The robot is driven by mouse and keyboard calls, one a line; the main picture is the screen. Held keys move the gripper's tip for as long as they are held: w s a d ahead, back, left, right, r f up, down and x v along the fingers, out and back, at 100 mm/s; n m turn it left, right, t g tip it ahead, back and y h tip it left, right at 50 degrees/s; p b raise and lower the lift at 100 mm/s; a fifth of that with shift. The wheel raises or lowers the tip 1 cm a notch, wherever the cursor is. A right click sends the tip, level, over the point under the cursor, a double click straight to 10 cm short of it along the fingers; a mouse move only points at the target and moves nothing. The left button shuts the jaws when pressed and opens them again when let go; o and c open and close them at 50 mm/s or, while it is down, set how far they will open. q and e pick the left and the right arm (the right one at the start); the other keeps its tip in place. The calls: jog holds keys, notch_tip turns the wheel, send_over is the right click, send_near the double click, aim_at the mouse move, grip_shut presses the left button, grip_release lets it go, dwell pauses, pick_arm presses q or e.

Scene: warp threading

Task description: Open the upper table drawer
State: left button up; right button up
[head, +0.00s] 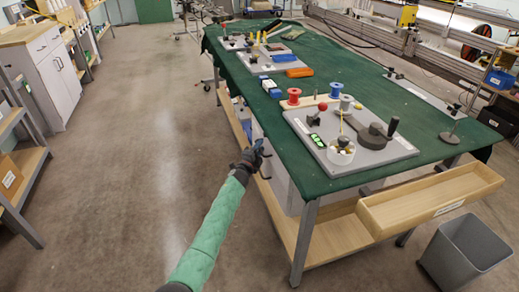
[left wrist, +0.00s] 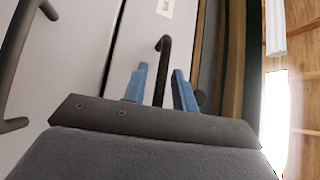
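A pale grey drawer cabinet (head: 284,178) stands under the green-covered table (head: 330,180), mostly hidden by the cloth. My left gripper (head: 259,150) is beside its front. In the left wrist view, which is rolled sideways, the upper drawer front (left wrist: 150,32) is the narrow panel with a white label. Its dark bar handle (left wrist: 163,48) lies between the two blue fingertips of my left gripper (left wrist: 160,84). The fingers stand apart with gaps beside the bar, so they look open. The drawer looks shut. Another dark handle (left wrist: 14,60) is on the neighbouring panel. My right gripper is out of view.
A wooden tray (head: 430,198) sticks out at the table's near right end, above a grey bin (head: 464,250). A low wooden shelf (head: 330,240) runs under the table. The floor (head: 150,130) to the left is clear as far as the shelving (head: 25,170).

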pick_arm(q)
grip_shut()
jog(key=shift+a, duration=0.1)
